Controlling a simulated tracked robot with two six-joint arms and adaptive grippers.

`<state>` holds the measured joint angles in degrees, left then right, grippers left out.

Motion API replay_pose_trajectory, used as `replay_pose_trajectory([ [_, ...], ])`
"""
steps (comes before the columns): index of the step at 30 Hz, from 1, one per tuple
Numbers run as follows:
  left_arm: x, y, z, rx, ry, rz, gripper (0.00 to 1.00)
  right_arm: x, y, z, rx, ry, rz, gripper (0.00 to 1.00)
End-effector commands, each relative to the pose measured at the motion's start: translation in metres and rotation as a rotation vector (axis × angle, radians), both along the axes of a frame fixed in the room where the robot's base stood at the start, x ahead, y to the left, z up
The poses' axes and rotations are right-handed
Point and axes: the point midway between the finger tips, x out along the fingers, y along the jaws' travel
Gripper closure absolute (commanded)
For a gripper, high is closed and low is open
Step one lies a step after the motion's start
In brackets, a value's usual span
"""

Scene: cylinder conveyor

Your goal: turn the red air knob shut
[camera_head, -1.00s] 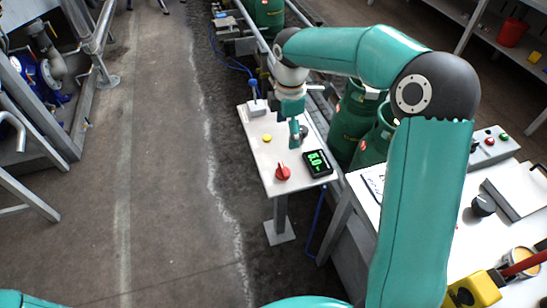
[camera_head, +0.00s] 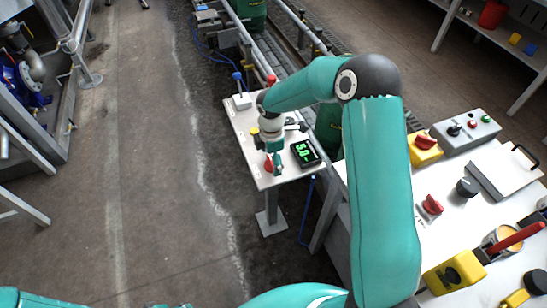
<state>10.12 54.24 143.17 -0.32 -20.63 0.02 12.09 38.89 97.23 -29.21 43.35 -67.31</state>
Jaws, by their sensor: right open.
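A red knob (camera_head: 268,167) sits on the white pedestal panel (camera_head: 287,185), left of a black display (camera_head: 305,153) with green digits. My right gripper (camera_head: 273,165) is open and points down at this knob, partly covering it. I cannot tell whether the fingers touch the knob. Another red knob (camera_head: 432,205) is on the white bench at the right, and a third sits on a yellow box (camera_head: 425,150) there. Which way the covered knob points is hidden. My left gripper is not seen.
The white bench (camera_head: 400,185) at the right carries a grey button box (camera_head: 468,134), a black knob (camera_head: 467,187) and a can with a red handle (camera_head: 505,243). Green cylinders stand behind the panel. The floor left of the panel is clear.

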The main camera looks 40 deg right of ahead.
Motion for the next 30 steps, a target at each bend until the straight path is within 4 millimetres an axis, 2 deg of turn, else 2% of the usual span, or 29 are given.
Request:
replay_pose_trajectory([
  [11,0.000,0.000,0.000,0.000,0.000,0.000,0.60,0.000,0.000,-0.005,0.001,0.000,0.000,0.14],
  [21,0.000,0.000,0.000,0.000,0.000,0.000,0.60,0.000,0.001,-0.005,0.000,0.001,0.000,0.71],
  [22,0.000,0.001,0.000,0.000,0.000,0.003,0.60,-0.001,-0.009,-0.005,0.000,0.001,-0.006,0.72],
  [30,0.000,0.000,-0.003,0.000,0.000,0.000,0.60,0.000,0.002,-0.006,0.000,0.003,-0.024,0.72],
])
